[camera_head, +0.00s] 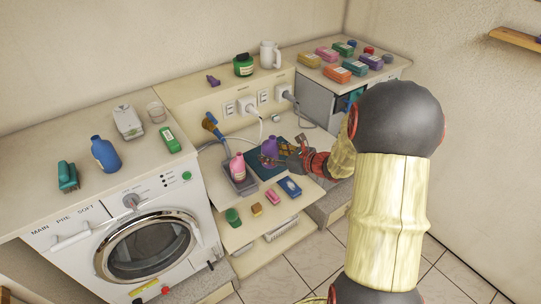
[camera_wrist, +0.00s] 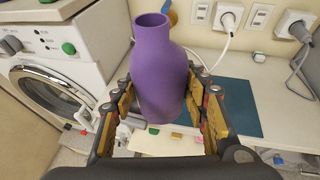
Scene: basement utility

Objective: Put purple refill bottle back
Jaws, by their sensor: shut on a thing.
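The purple refill bottle (camera_head: 269,149) is upright between the fingers of my gripper (camera_head: 284,153), over the low shelf between the washing machine and the grey cabinet. In the wrist view the purple bottle (camera_wrist: 160,70) fills the middle, its open neck pointing up. My gripper (camera_wrist: 160,115) is shut on its body, one finger on each side. A dark teal mat (camera_head: 257,169) lies on the low surface behind and below the bottle; it also shows in the wrist view (camera_wrist: 232,108). I cannot tell whether the bottle's base touches the mat.
A pink bottle (camera_head: 237,167) stands in a grey tray just left of the purple one. Plugs and cables (camera_head: 247,106) hang from the wall panel behind. Several small items lie on the pull-out shelf (camera_head: 262,228) in front. The washing machine (camera_head: 150,240) bounds the left side.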

